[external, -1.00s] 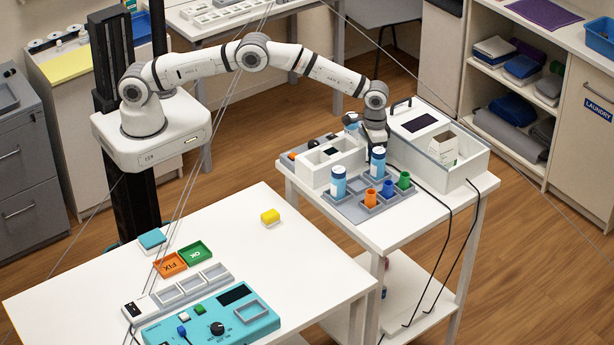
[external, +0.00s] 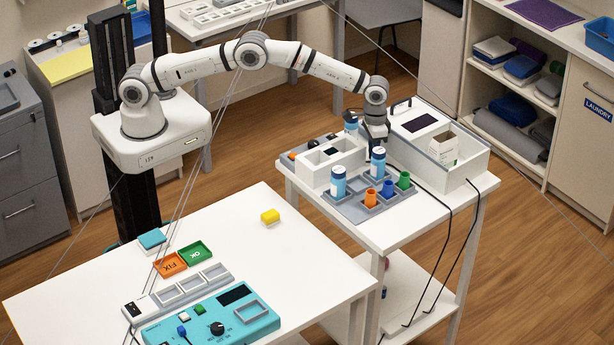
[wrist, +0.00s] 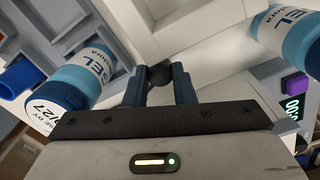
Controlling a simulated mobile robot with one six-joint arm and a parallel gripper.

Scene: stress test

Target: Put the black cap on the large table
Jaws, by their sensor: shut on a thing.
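A small dark round thing, which looks like the black cap (wrist: 160,75), sits between the blue fingertips of my gripper (wrist: 159,84) in the wrist view. My gripper is shut on it. In the external view my gripper (external: 375,139) points down over the smaller table on the right, behind a blue-and-white bottle, and its tips and the cap are hidden there. The large white table (external: 310,240) stands at the front left, with bare surface on its right half.
Two blue-and-white bottles (external: 338,181) (external: 378,161) stand close to my gripper; another is behind it. A white divided box (external: 318,172), a grey tray with coloured cups (external: 351,209) and a white bin (external: 476,168) crowd the smaller table.

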